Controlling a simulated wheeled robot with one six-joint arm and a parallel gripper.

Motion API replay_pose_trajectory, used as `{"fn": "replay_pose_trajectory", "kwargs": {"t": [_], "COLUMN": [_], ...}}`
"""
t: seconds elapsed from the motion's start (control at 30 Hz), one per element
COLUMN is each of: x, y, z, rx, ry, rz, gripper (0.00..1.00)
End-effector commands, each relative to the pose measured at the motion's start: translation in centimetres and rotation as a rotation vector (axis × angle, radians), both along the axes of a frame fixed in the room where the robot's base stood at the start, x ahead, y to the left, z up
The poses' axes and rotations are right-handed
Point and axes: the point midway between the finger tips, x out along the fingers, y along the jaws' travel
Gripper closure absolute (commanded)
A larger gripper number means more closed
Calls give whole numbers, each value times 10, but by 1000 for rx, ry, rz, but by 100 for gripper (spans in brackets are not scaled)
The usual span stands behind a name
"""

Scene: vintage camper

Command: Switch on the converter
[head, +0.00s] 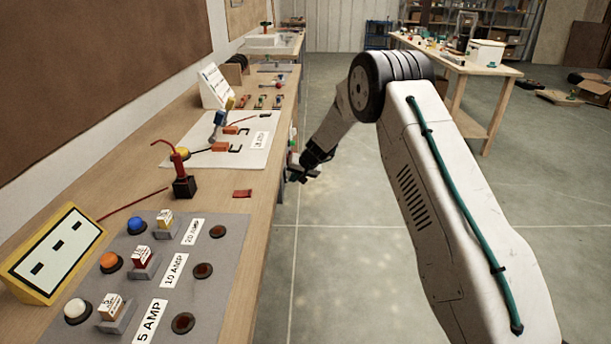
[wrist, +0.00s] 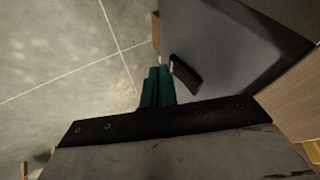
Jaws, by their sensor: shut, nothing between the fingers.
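My gripper (head: 303,172) is low at the right edge of the long workbench in the head view. In the wrist view its teal fingers (wrist: 158,72) are together with nothing between them. A smooth grey surface (wrist: 225,40), which may be the converter, fills the upper right of the wrist view. A dark, lever-like bar (wrist: 186,73) lies on it, just right of the fingertips; I cannot tell if they touch or which position it is in. In the head view my gripper and arm hide most of this spot, and no converter can be clearly made out.
The wooden workbench (head: 228,220) holds a grey fuse panel (head: 222,262) with coloured buttons, a yellow-framed box (head: 58,252) and a white board (head: 240,150). A second table (head: 455,66) stands at the back right. The concrete floor (head: 340,250) beside the bench is clear.

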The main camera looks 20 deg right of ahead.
Motion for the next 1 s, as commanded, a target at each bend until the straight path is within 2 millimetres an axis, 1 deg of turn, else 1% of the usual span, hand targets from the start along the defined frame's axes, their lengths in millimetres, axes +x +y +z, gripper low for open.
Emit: {"fn": "replay_pose_trajectory", "kwargs": {"t": [0.1, 0.4, 0.5, 0.73, 1.0], "x": [1, 2, 3, 3, 4], "y": [4, 5, 13, 12, 12], "z": [0, 0, -4, -3, 6], "rx": [0, 0, 0, 0, 0], "ry": [-1, 0, 0, -1, -2], "rz": [0, 0, 2, 1, 1], "gripper": [100, 100, 100, 100, 100]}}
